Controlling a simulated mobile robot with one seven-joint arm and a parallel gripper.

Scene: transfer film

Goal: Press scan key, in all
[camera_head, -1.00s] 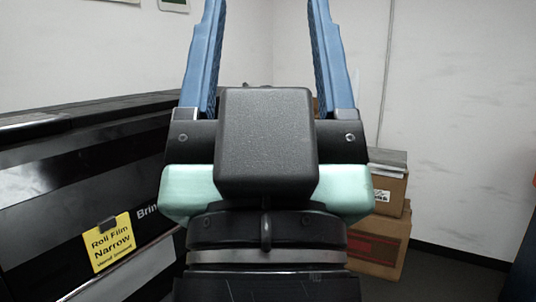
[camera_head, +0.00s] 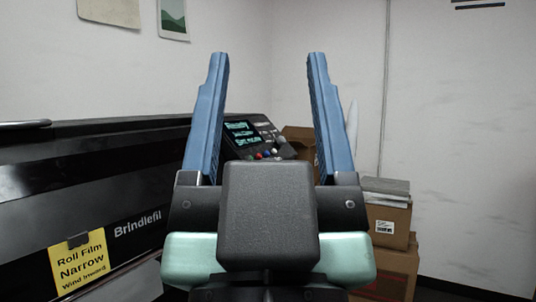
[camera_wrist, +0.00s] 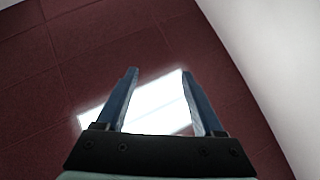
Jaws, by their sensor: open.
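My gripper (camera_head: 267,70) is open and empty, its two blue fingers pointing up in the head view. Between the fingers, farther back, a dark control panel (camera_head: 262,136) shows on the machine. It has a lit screen (camera_head: 241,132) with cyan text, partly hidden by my left finger, and several small coloured buttons (camera_head: 265,155) below and beside it. I cannot tell which button is the scan key. In the wrist view, my gripper (camera_wrist: 158,72) is open above a dark red tiled surface with a bright reflection, and no panel shows.
The long black machine (camera_head: 90,170) fills the left side, with a yellow "Roll Film Narrow" sign (camera_head: 80,262) on its front. Stacked cardboard boxes (camera_head: 388,225) with grey items on top stand at the right by the white wall. Another box (camera_head: 298,140) is behind my fingers.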

